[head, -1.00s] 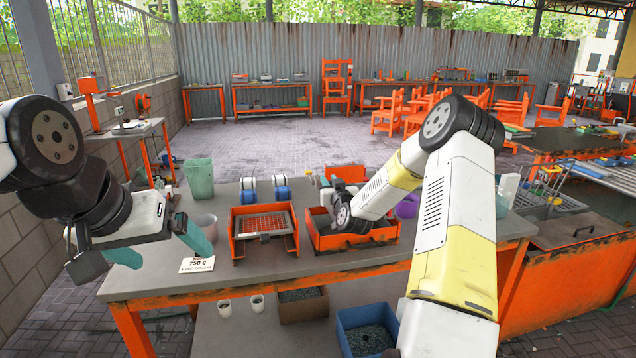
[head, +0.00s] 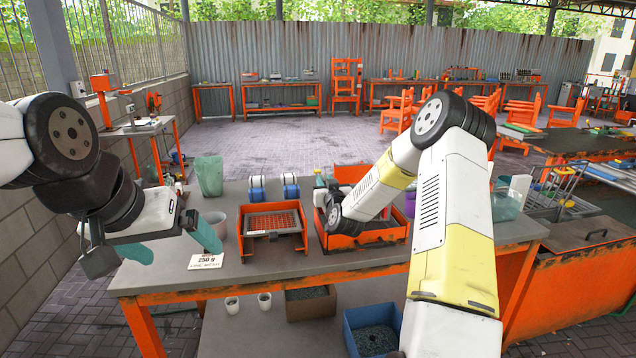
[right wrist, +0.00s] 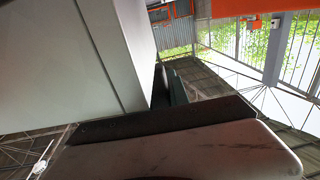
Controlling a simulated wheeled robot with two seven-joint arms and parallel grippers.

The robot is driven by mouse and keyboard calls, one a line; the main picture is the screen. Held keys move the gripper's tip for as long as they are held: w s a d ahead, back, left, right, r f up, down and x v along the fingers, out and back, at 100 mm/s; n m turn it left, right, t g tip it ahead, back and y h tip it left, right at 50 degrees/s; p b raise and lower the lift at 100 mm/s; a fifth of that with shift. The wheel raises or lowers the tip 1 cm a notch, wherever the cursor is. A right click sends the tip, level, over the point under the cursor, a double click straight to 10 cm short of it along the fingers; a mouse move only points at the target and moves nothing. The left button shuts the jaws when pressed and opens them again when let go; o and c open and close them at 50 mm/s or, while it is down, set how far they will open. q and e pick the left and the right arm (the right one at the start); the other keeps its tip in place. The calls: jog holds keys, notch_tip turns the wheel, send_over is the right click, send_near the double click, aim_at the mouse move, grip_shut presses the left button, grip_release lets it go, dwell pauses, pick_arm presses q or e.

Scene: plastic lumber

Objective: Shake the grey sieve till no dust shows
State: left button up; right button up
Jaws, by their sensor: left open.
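A sieve (head: 272,222) with a grey rim and orange-red mesh sits in an orange frame on the grey-topped bench (head: 300,268). Dust on the mesh is too small to tell. My left gripper (head: 184,253) is open and empty at the bench's left end, left of the sieve, its teal fingers apart. My right arm reaches over the orange open box (head: 362,240) right of the sieve. Its gripper is mostly hidden behind its own wrist in the head view. The right wrist view shows dark and grey parts close up, with no sieve and no clear jaws.
A white card (head: 205,261) marked 250 g lies by my left fingers. A grey bucket (head: 215,224) and a green bin (head: 209,175) stand left of the sieve; blue-and-white rollers (head: 290,186) stand behind it. A blue bin (head: 372,334) is below. The bench front is clear.

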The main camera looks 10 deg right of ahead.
jog(key=o, duration=0.4)
jog(key=shift+o, duration=0.2)
jog(key=shift+s+d, duration=0.15)
jog(key=shift+s, duration=3.8)
